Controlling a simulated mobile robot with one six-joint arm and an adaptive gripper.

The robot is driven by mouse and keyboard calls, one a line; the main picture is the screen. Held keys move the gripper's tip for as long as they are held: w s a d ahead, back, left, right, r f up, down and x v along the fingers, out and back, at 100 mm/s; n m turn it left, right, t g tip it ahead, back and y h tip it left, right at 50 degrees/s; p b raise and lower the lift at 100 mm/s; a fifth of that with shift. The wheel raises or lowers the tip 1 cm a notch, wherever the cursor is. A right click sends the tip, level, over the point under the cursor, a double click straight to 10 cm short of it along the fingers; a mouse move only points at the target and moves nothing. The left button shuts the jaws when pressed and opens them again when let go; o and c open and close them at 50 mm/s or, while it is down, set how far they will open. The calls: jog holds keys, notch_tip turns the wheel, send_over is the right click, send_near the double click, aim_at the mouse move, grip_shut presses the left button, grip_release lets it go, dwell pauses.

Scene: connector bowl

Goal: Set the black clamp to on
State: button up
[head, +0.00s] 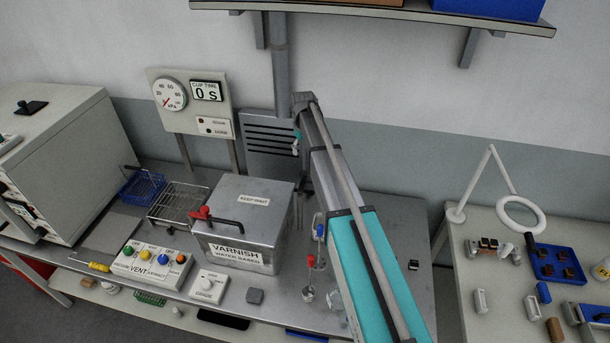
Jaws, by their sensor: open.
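I cannot single out the black clamp for certain. A black handle (232,222) with a red grip (201,213) beside it shows at the top of the grey metal varnish box (225,245). A small black part (32,106) sits on top of the pale cabinet at the left. Another small black piece (413,264) lies on the bench right of my arm. No on or off marking is readable on any of these. My teal and grey arm crosses the middle of the view, and I cannot make out my gripper's fingers.
A control box with coloured buttons (151,268), a white dial box (208,287) and a wire basket (178,205) stand on the bench. A gauge panel (190,103) stands behind. Red- and blue-topped fittings (311,263) stand close to my arm. A second table holds a ring lamp (521,214).

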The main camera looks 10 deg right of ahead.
aim_at(304, 173)
jog(key=shift+f+b, duration=5.45)
jog(key=shift+f, duration=0.25)
jog(key=shift+c, duration=0.2)
grip_shut()
jog(key=shift+d, duration=0.1)
